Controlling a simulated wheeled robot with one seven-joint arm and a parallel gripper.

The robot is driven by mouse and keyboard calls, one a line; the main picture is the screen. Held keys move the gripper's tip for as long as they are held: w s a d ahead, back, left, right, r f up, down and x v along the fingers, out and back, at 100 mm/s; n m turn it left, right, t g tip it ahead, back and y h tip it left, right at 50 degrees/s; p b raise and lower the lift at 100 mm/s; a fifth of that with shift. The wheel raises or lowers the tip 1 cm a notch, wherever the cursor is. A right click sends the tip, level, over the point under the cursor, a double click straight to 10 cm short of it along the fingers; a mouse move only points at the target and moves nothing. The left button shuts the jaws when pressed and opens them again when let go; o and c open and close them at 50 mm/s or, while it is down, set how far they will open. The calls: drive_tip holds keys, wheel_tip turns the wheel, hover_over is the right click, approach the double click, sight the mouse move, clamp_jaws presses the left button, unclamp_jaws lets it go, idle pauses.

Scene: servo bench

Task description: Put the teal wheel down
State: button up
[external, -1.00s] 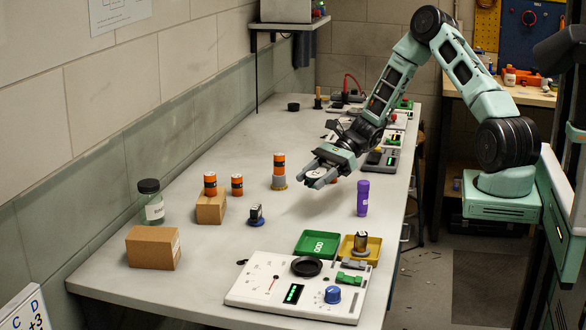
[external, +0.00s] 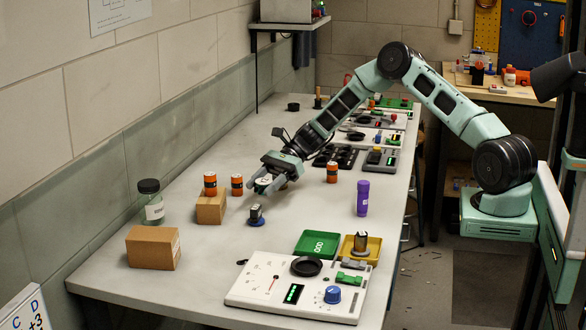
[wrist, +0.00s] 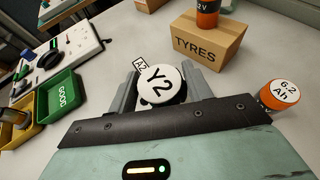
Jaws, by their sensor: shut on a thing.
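My gripper (external: 270,187) is low over the middle of the bench, shut on a round thing with a white top marked Y2 (wrist: 162,84). Its side looks dark in the wrist view and no teal shows on it, so I cannot tell for sure that it is the teal wheel. Both fingers press on its sides. In the external view its white top (external: 263,181) shows between the fingers. Its underside is hidden, and I cannot tell whether it touches the bench.
A TYRES box (external: 211,208) with an orange battery on top, another orange battery (external: 237,184) and a small blue-based part (external: 256,215) stand close by. A green tray (external: 316,244), yellow tray (external: 349,254) and purple bottle (external: 363,198) are further right. Bare bench lies between.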

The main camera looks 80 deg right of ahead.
sight(264, 211)
drive_tip(key=shift+f+p, duration=0.3)
drive_tip(key=shift+f, duration=2.3)
drive_tip(key=shift+f, duration=0.2)
drive_tip(key=o, duration=1)
drive_tip(key=shift+r, duration=0.1)
